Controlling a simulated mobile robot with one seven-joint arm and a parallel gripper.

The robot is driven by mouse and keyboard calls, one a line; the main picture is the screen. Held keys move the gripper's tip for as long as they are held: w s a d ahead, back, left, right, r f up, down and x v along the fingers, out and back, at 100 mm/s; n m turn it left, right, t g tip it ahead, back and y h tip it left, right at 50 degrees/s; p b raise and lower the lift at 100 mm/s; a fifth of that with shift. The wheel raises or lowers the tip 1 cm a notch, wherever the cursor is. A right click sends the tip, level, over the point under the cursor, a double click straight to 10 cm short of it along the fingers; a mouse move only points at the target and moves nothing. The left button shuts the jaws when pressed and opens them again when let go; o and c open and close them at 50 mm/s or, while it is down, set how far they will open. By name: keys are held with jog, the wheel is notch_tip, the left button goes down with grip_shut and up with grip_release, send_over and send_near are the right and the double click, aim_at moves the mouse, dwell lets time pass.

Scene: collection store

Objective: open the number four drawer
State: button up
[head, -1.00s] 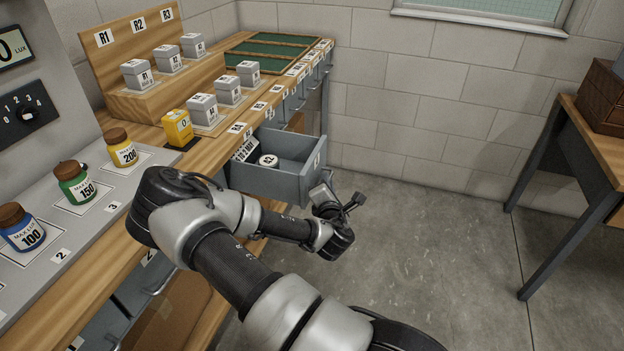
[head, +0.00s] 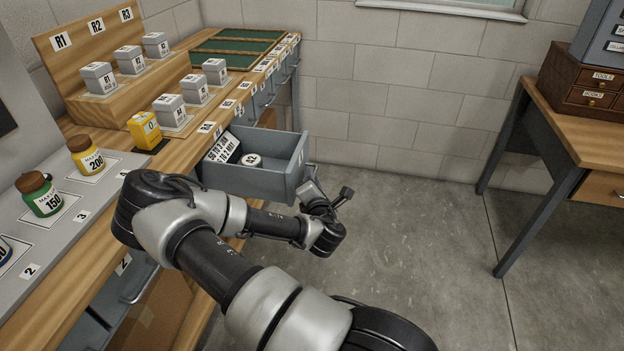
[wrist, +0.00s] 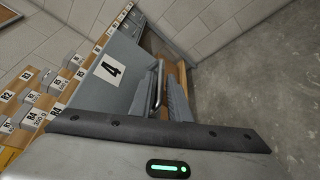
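The number four drawer stands well out from under the wooden counter; its grey side wall (head: 245,184) and open inside show in the head view. A round white piece marked 52 or S2 (head: 249,160) and a printed card (head: 223,148) lie in it. In the wrist view the drawer front (wrist: 122,55) carries a large 4, with a thin metal bar handle (wrist: 158,86) beside it. My gripper (wrist: 161,92) is at this handle, one grey finger on either side, and appears closed on it. In the head view my gripper (head: 312,192) is against the drawer's outer end.
The counter (head: 190,62) holds labelled grey boxes, a yellow block (head: 144,130) and green trays (head: 245,48). Coloured jars (head: 41,194) stand at left. Another table (head: 575,139) with small drawer cabinets is at right. The concrete floor (head: 400,240) between is clear.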

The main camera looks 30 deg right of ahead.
jog(key=p+v, duration=0.8)
jog(key=v, duration=0.9)
jog(key=shift+a, duration=0.15)
jog(key=shift+s+r, duration=0.1)
jog(key=shift+s, duration=0.05)
